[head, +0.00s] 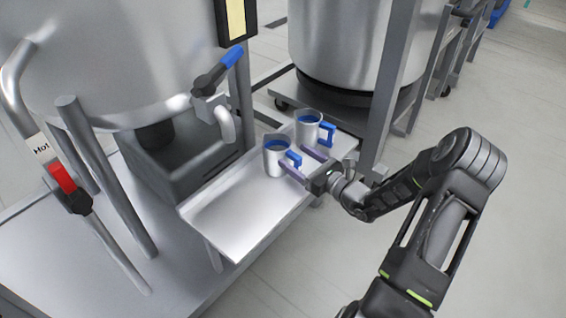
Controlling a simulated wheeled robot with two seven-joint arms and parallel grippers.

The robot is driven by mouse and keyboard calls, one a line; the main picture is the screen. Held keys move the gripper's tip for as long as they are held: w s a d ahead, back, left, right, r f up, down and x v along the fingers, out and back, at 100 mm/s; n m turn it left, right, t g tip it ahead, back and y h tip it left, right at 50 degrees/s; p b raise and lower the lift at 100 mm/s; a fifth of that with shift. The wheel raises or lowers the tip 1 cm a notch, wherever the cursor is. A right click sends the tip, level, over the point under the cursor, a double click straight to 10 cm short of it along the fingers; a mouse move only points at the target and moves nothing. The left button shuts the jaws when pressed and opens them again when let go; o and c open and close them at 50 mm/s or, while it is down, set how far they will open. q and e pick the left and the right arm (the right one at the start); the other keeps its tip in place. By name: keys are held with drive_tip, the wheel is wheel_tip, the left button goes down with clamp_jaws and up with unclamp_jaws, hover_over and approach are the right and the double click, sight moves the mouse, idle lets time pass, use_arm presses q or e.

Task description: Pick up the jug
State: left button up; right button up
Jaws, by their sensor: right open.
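Two metal jugs with blue handles and blue bands stand upright on a metal tray (225,215). The nearer jug (274,163) stands in the middle of the tray's back half. The farther jug (305,131) stands at the tray's far end. My right gripper (298,162) comes in from the right, with its purple-grey fingers apart. One finger is beside the nearer jug's handle and the other lies between the two jugs. I cannot tell whether a finger touches the handle. My left gripper is not in view.
A red-handled pipe valve (64,180) is at the left. Another tank (350,45) and a metal post (395,85) stand beyond the tray. The tray's front half is empty.

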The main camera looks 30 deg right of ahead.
sight(288, 152)
drive_tip(key=shift+w+a+b, duration=0.15)
drive_tip(key=shift+w, duration=0.6)
drive_tip(key=shift+w+a+b, duration=0.1)
drive_tip(key=shift+w+b, duration=0.05)
drive_tip(key=shift+w, duration=0.6)
clamp_jaws()
